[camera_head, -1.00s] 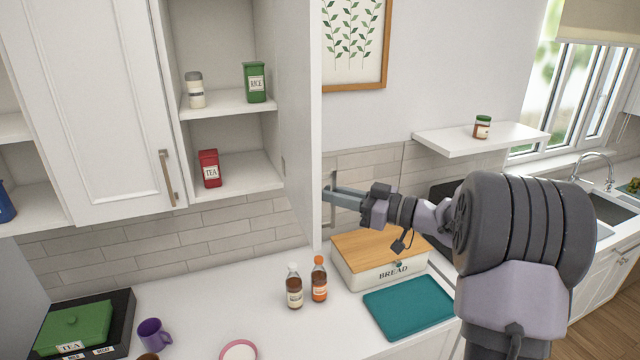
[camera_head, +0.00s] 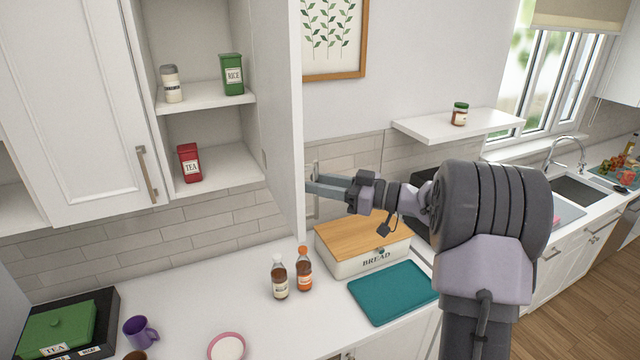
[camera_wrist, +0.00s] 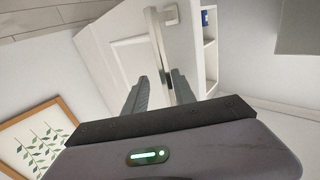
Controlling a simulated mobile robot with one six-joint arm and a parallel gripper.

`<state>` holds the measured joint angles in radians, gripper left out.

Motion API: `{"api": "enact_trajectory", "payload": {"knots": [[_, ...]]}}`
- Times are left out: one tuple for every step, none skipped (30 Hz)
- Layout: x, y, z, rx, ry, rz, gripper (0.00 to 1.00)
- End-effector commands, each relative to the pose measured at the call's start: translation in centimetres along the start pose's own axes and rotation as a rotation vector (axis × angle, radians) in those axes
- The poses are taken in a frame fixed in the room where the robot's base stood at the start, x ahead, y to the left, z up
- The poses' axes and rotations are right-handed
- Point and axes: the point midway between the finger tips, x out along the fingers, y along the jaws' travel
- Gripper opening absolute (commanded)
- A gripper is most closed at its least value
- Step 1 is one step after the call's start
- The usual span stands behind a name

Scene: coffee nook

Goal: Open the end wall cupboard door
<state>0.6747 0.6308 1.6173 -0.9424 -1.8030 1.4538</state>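The end wall cupboard door (camera_head: 284,110) stands swung wide open, roughly at right angles to the cupboard front, and shows nearly edge-on. Its inner shelves (camera_head: 205,97) are exposed. My gripper (camera_head: 312,187) is at the door's far face, by the lower part of the handle. In the wrist view the long bar handle (camera_wrist: 156,42) runs down between the two fingers of my gripper (camera_wrist: 160,77). The fingers stand apart with gaps beside the bar, so the gripper looks open around it. The exact finger contact is hard to see.
On the counter below are a bread box (camera_head: 362,250), a teal board (camera_head: 392,292), two bottles (camera_head: 291,275), a purple mug (camera_head: 140,331) and a green tea box (camera_head: 58,328). A wall shelf (camera_head: 455,124) holds a jar (camera_head: 460,114). A closed cupboard door (camera_head: 75,100) is left.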

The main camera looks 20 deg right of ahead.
Motion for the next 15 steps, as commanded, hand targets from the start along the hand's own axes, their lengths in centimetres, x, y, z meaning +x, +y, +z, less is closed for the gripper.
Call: {"api": "enact_trajectory", "payload": {"knots": [[0.0,0.0,0.0,0.000,0.000,0.000,0.32],[0.0,0.0,0.1,0.000,0.000,0.000,0.32],[0.0,0.0,0.1,0.001,-0.001,0.000,0.32],[0.0,0.0,0.1,0.001,-0.001,0.000,0.32],[-0.1,0.0,0.1,0.001,-0.001,0.000,0.32],[-0.3,0.0,0.1,0.001,-0.001,0.000,0.32],[-0.5,0.0,0.1,0.000,-0.001,0.001,0.32],[-0.9,0.1,0.1,0.000,-0.001,0.002,0.32],[-1.5,0.1,0.2,-0.001,-0.001,0.002,0.32],[-2.1,0.1,0.2,0.000,-0.001,0.003,0.32],[-2.8,0.1,0.2,0.000,-0.001,0.003,0.32],[-3.8,0.1,0.2,-0.001,0.000,0.004,0.32],[-4.7,0.1,0.2,-0.001,0.000,0.004,0.32],[-5.6,0.1,0.2,-0.001,0.000,0.005,0.32],[-6.8,0.1,0.2,-0.001,0.000,0.005,0.32]]}}
